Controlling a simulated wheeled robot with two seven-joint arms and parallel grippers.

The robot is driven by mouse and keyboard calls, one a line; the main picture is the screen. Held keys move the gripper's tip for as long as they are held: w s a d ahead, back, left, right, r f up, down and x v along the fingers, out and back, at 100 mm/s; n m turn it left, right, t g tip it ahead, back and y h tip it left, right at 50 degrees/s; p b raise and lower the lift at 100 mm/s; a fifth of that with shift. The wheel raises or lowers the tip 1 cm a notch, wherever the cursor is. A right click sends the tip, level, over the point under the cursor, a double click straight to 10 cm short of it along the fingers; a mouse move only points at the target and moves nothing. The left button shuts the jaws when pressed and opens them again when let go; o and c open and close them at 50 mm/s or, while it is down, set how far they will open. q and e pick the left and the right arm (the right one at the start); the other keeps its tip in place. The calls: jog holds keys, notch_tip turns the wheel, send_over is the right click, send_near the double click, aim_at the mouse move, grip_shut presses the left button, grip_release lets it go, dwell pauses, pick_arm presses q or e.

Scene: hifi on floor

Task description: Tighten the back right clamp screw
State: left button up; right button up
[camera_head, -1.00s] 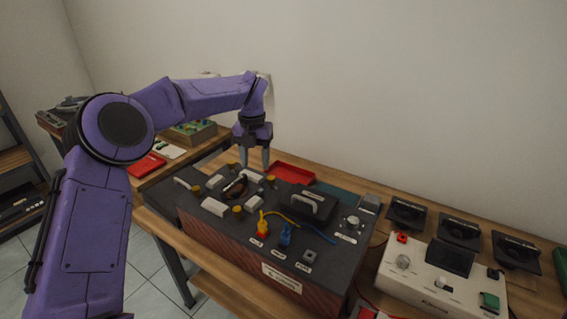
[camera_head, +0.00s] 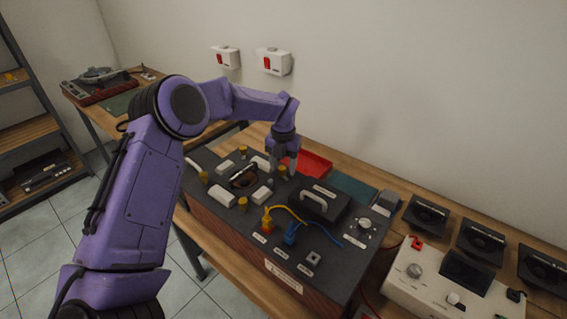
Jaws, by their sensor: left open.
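A dark box-shaped device (camera_head: 215,215) lies on the bench, with several brass-yellow clamp screws around a round black part (camera_head: 243,177) on its top. One screw (camera_head: 283,170) is on the right, toward the back. Others are at the back left (camera_head: 243,153), the left (camera_head: 203,178) and the front (camera_head: 243,203). My left gripper (camera_head: 282,172) points down, open, with its fingers on either side of the right-hand back screw. I cannot tell whether the fingers touch it. My right gripper is not in view.
Pale blocks sit among the screws. A black handled part (camera_head: 318,204), a yellow cable and a blue cable are to the right on the device. A red tray (camera_head: 313,163) lies behind. A white control box (camera_head: 430,282) and black units stand to the right.

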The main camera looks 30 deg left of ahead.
pick_arm(q)
jog(key=shift+s+r, duration=0.25)
jog(key=shift+s, duration=0.2)
jog(key=shift+c, duration=0.3)
jog(key=shift+w, duration=0.1)
grip_shut()
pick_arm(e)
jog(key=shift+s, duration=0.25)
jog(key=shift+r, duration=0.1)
pick_arm(q)
jog(key=m, duration=0.5)
jog(key=m+p, duration=0.1)
jog(key=m, duration=0.5)
jog(key=shift+p, duration=0.4)
jog(key=m+p, duration=0.1)
jog(key=m, duration=0.4)
jog(key=shift+m, duration=0.4)
jog(key=shift+f+m+p, duration=0.2)
jog(key=shift+m+p, duration=0.5)
jog(key=shift+m, duration=1.8)
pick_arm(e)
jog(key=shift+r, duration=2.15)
pick_arm(q)
jog(key=shift+f, duration=0.1)
